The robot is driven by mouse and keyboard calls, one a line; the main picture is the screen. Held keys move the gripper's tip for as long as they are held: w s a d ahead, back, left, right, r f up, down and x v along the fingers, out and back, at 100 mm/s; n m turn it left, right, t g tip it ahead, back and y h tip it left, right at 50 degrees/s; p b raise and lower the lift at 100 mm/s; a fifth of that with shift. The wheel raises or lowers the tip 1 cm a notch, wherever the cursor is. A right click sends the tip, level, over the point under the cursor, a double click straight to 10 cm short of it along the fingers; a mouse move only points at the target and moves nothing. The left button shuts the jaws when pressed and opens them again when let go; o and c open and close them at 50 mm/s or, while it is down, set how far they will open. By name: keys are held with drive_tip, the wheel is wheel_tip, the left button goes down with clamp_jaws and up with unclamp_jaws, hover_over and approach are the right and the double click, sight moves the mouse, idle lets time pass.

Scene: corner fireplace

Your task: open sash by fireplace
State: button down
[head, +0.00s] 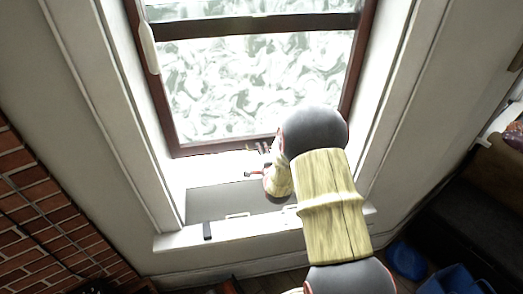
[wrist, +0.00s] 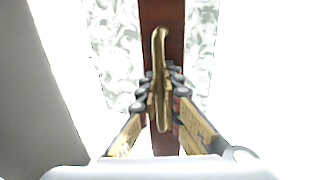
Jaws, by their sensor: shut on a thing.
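The window sash has a dark brown frame (head: 215,148) and patterned pale glass (head: 245,85) in the head view. A brown frame member (wrist: 177,25) runs upright through the wrist view, with a curved brass handle (wrist: 158,45) in front of it. My gripper (wrist: 161,82) is shut on the brass handle, one finger on each side. In the head view my gripper (head: 265,150) is at the sash's lower rail, and my arm hides the rail's right part. The handle is too small to make out there.
A brick wall (head: 35,190) stands at left. A blue bin (head: 455,280) and a blue item (head: 407,260) sit at lower right. White jambs flank the window.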

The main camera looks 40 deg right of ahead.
drive_tip(key=c, duration=2.2)
unclamp_jaws()
drive_tip(key=shift+r, duration=0.15)
drive_tip(key=shift+c, duration=0.2)
drive_tip(key=v, duration=1.2)
